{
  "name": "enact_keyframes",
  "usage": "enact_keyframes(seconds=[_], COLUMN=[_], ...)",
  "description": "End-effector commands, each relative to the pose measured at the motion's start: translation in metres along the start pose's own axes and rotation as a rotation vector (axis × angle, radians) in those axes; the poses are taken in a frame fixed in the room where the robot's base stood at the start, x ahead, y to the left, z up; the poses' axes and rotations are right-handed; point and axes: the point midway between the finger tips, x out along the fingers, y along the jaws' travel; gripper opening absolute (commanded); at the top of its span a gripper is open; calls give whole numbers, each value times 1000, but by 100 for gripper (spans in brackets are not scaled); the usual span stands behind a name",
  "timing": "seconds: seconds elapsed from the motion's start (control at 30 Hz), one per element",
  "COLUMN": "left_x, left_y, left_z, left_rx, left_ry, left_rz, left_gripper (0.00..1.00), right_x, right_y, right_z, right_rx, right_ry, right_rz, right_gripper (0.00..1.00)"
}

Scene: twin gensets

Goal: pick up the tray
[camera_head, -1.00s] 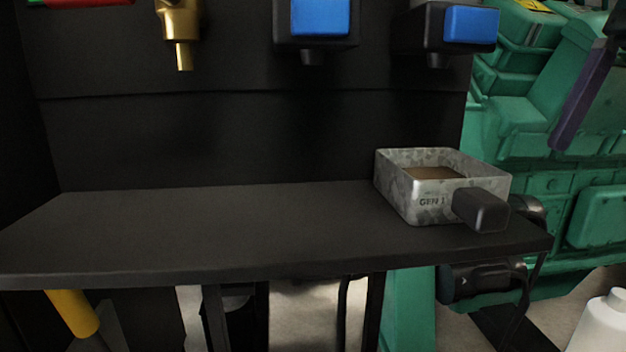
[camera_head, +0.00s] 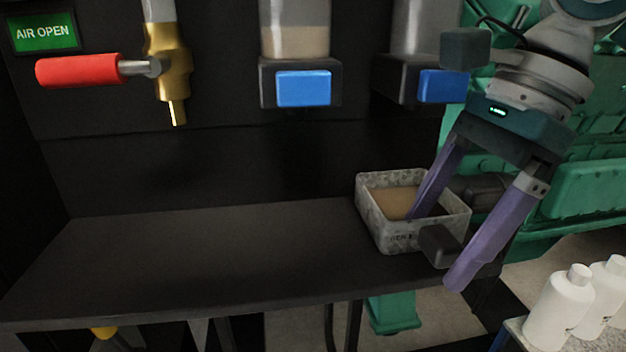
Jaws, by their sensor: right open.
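The tray (camera_head: 376,219) is a small grey, mottled metal box with a dark block handle (camera_head: 439,246) on its front right side and brown contents inside. It rests on the right end of the black shelf (camera_head: 190,262). My right gripper (camera_head: 434,250) comes in from the upper right with its purple fingers spread. One finger reaches down over or into the tray's opening, and the other is outside, to the right of the handle. I cannot tell whether either finger touches the tray. The lettering on the front is partly unreadable. My left gripper is out of view.
A brass tap with a red handle (camera_head: 80,70) and dispensers with blue buttons (camera_head: 303,89) (camera_head: 441,86) hang above the shelf. Green machinery (camera_head: 590,195) stands behind at the right. White bottles (camera_head: 558,308) stand at the lower right. The shelf's left and middle are clear.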

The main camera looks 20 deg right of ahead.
Motion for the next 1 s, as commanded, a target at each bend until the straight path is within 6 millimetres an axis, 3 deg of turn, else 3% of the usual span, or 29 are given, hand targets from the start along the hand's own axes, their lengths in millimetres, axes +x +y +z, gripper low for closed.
enact_keyframes(seconds=[0.23,1.0], left_x=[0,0], left_y=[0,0], left_z=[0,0], left_rx=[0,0], left_ry=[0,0], left_rz=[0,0], left_gripper=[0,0], right_x=[2,2], right_y=[0,0], right_z=[-1,-1], right_rx=[0,0], right_ry=[1,1], right_rz=[-1,-1], right_gripper=[86,0])
